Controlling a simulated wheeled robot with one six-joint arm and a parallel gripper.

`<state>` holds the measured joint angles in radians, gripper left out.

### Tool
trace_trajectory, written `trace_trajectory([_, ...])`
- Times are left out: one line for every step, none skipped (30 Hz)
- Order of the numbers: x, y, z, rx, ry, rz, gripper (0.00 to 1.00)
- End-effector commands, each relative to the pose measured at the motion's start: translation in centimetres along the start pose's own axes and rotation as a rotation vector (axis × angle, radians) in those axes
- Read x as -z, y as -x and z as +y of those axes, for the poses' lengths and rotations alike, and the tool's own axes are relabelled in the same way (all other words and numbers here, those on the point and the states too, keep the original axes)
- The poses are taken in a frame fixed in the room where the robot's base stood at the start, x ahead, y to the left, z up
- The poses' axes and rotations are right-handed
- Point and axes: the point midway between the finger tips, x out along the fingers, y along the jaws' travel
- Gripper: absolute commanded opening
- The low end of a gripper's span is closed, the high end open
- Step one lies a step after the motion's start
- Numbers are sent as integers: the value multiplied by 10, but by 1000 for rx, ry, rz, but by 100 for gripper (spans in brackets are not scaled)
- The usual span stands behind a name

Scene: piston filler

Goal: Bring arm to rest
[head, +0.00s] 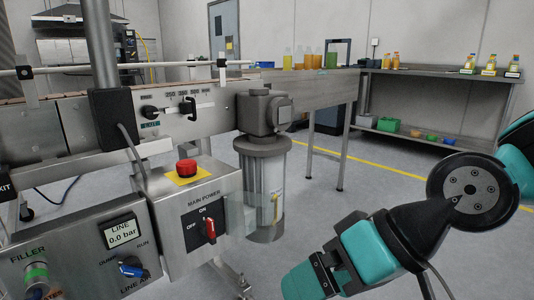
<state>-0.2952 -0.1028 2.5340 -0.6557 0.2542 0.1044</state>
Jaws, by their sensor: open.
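My arm enters from the right edge and reaches down and left across the lower right, in teal and black links. A round black joint with a bolted grey disc (471,190) shows at the right. A teal link (370,250) and a teal wrist part (303,284) follow at the bottom centre, where the arm runs off the lower edge. I cannot make out any gripper fingers; they appear to lie out of the picture. No held object shows.
The filler's control box (80,255) and main power box with red switch (210,231) and emergency stop (187,168) stand at the left. A grey motor unit (264,113) stands behind them. A steel bench (440,75) holds bottles at the back right. Open floor (370,185) lies between.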

Motion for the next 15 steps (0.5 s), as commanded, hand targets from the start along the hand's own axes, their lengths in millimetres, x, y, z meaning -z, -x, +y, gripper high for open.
trace_trajectory([-4, 29, -5, -53, 30, -54, 100])
trace_trajectory([-10, 39, -4, -84, 44, -90, 100])
trace_trajectory([-18, 54, -2, -122, 59, -138, 100])
trace_trajectory([-24, 64, -2, -149, 67, -174, 100])
trace_trajectory([-29, 76, -1, -175, 74, -209, 100])
trace_trajectory([-37, 90, 0, -208, 80, -255, 100])
trace_trajectory([-43, 102, -1, -232, 83, -289, 100])
trace_trajectory([-41, 109, -5, -237, 83, -303, 100])
trace_trajectory([-35, 116, -11, -232, 82, -302, 100])
trace_trajectory([-31, 122, -15, -231, 81, -302, 100])
trace_trajectory([-28, 128, -19, -231, 81, -302, 100])
trace_trajectory([-23, 136, -25, -230, 81, -302, 100])
trace_trajectory([-19, 142, -30, -230, 81, -302, 100])
trace_trajectory([-15, 149, -34, -230, 81, -301, 100])
trace_trajectory([-10, 159, -41, -229, 81, -301, 100])
